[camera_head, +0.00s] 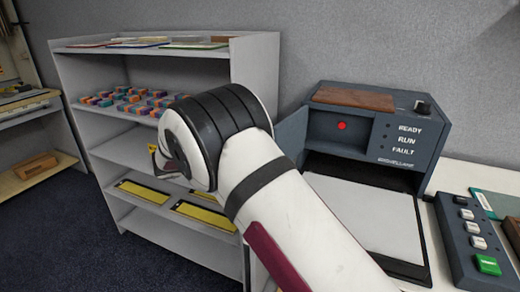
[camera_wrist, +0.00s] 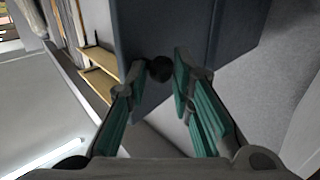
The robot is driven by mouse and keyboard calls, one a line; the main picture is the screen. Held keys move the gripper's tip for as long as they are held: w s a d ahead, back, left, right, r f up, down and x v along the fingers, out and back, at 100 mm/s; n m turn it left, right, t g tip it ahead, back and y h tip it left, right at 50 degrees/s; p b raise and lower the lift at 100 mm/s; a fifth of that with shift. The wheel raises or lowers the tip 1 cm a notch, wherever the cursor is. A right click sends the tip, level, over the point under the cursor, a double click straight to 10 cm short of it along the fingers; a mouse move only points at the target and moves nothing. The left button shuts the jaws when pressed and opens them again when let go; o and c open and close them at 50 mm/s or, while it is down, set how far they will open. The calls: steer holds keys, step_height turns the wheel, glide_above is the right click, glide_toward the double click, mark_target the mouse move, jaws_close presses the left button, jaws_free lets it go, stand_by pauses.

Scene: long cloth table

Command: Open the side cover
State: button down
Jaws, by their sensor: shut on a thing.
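The blue-grey machine (camera_head: 414,148) stands on the table at the right, with READY, RUN and FAULT lettering and a red round button (camera_head: 341,125) on its front. In the wrist view a dark blue-grey panel (camera_wrist: 150,28), which looks like the side cover, bears a small dark round knob (camera_wrist: 159,69). My gripper (camera_wrist: 159,72) has its teal-padded fingers on either side of this knob and is shut on it. In the head view my arm hides the gripper and the knob. I cannot tell how far the cover stands open.
A white shelf unit (camera_head: 255,70) with coloured blocks (camera_head: 128,100) and yellow-topped trays (camera_head: 143,192) stands at the left. A brown board (camera_head: 353,98) lies on the machine. A button box (camera_head: 470,240) with a green button sits at right. A white sheet lies before the machine.

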steer(key=shift+w+d+r, duration=0.2)
steer(key=shift+w+d, duration=0.3)
steer(key=shift+d, duration=0.35)
steer(key=c, duration=1.5)
jaws_free()
steer(key=shift+w, duration=0.1)
steer(key=shift+o, duration=0.3)
steer(key=shift+d+f, duration=0.1)
steer(key=shift+d, duration=0.15)
steer(key=shift+a, duration=0.15)
steer(key=v, duration=1.2)
steer(key=shift+a, duration=0.15)
steer(key=shift+f, duration=0.1)
steer(key=shift+c, duration=0.5)
